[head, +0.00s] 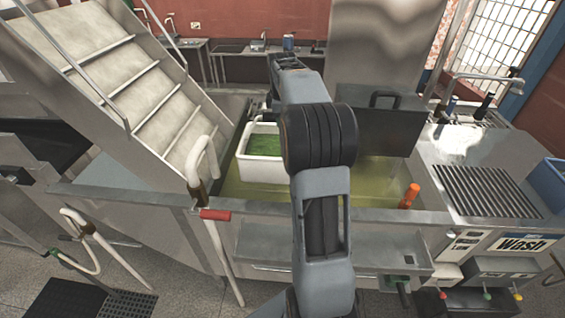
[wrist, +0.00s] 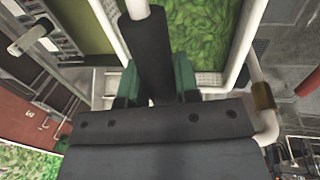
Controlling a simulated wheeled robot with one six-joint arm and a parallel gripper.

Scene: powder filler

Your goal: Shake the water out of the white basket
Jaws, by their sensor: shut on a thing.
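The white basket (head: 260,171) holds green leaves (head: 266,145) and is left of my arm in the head view. It is at the tank of yellowish water (head: 375,172); I cannot tell whether its bottom touches the water. In the wrist view the basket's white rim (wrist: 243,45) surrounds the leaves. My gripper (wrist: 156,78) is shut on the black grip of the basket's handle (wrist: 146,45), with a green finger on each side. In the head view my arm hides the gripper and most of the handle.
A grey metal box (head: 375,125) stands to the right of the basket. An orange-handled tool (head: 410,196) is at the tank's right front. Metal stairs (head: 125,75) rise on the left, beside a white pipe (head: 202,165). A ribbed counter (head: 485,190) is at the right.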

